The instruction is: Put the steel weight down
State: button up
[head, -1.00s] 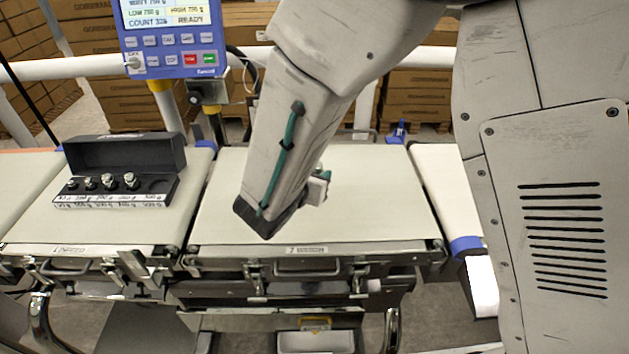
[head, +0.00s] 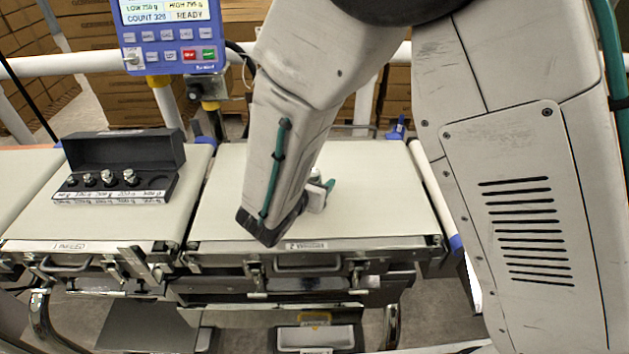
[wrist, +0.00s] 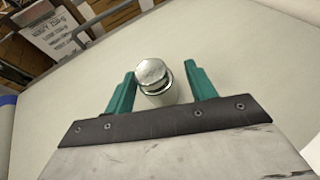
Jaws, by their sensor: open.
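The steel weight (wrist: 156,88), a shiny cylinder with a round knob on top, stands upright on the pale weigh belt (head: 385,200) in the wrist view. My gripper (wrist: 160,70) has its two teal fingers apart, one on each side of the weight. The left finger is very close to it; I cannot tell whether it touches. A gap shows at the right finger. In the head view my arm hides most of the weight and the gripper, with one teal finger showing right of the wrist.
An open black case (head: 125,155) with several smaller weights stands on the infeed belt (head: 60,225) at left; its right end looks empty. A blue display unit (head: 172,38) stands behind on a post. The weigh belt is clear around the weight.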

jog(key=v, duration=1.2)
jog(key=s+d+r+m+g+h, duration=0.1)
jog(key=d+r+m+g, duration=0.35)
jog(key=d+m, duration=0.4)
jog(key=s+d+r+m+g+h, duration=0.15)
jog(key=d+r+m+g, duration=0.35)
jog(key=d, duration=0.7)
jog(key=s+d+r+m+y, duration=0.3)
jog(key=s+m+y, duration=0.1)
jog(key=s+m, duration=0.3)
jog(key=s+d+r+m+y, duration=0.2)
jog(key=s+d+m+y, duration=0.2)
jog(key=s+m, duration=0.4)
jog(key=shift+d+r+m+g+y, duration=0.35)
jog(key=shift+r+m+g+y, duration=0.1)
jog(key=shift+m, duration=0.4)
dwell(0.5)
